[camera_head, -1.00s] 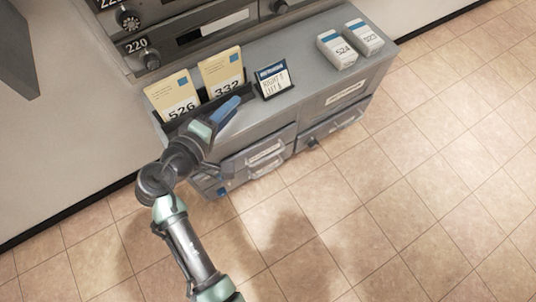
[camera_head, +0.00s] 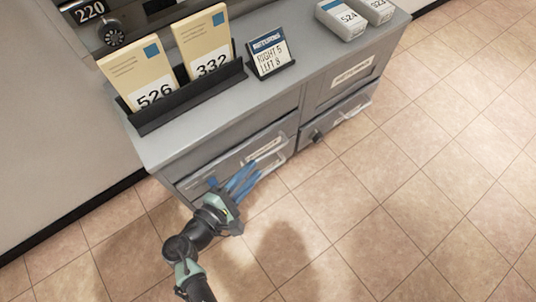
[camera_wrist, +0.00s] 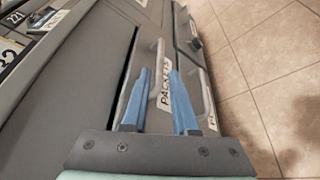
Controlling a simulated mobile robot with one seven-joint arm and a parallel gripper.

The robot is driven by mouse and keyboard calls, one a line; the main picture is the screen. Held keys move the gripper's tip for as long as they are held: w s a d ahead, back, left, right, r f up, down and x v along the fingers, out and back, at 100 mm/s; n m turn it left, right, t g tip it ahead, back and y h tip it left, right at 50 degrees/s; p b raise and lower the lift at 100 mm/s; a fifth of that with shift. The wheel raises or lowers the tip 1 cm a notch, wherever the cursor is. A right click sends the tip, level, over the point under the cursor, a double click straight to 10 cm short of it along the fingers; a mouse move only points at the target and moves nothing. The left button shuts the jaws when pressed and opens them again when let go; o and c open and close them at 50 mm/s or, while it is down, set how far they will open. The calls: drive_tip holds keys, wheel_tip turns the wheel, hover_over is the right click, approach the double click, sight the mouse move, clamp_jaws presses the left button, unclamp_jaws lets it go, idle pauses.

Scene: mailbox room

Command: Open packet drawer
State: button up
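The packet drawer (camera_wrist: 137,88) is a grey drawer front with a white "PACKETS" label (camera_wrist: 164,82) and a pale bar handle (camera_wrist: 153,75). In the head view, the drawer's front (camera_head: 205,180) is on the left of the grey cabinet, partly hidden by my gripper. My gripper (camera_head: 247,176) has blue fingers and is at this drawer front. In the wrist view, the fingers of my gripper (camera_wrist: 160,88) are apart, with the handle's lower end and the label between them. Contact with the handle cannot be told. A dark line runs along the drawer's upper edge.
Envelopes marked 526 (camera_head: 139,75) and 332 (camera_head: 203,45) stand in a black holder (camera_head: 188,97) on the cabinet top. A small sign (camera_head: 270,53) and white packets (camera_head: 342,18) stand beside it. Another drawer (camera_head: 335,119) is at right. Tiled floor (camera_head: 400,210) in front is clear.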

sight(268, 153)
drive_tip(key=b+x, duration=0.2)
drive_tip(key=x, duration=0.4)
drive_tip(key=shift+w+d+f+b, duration=0.1)
drive_tip(key=shift+w+f+b, duration=0.05)
drive_tip(key=shift+f+b, duration=0.15)
drive_tip(key=shift+w+d, duration=0.35)
drive_tip(key=shift+w, duration=0.2)
clamp_jaws()
idle(0.6)
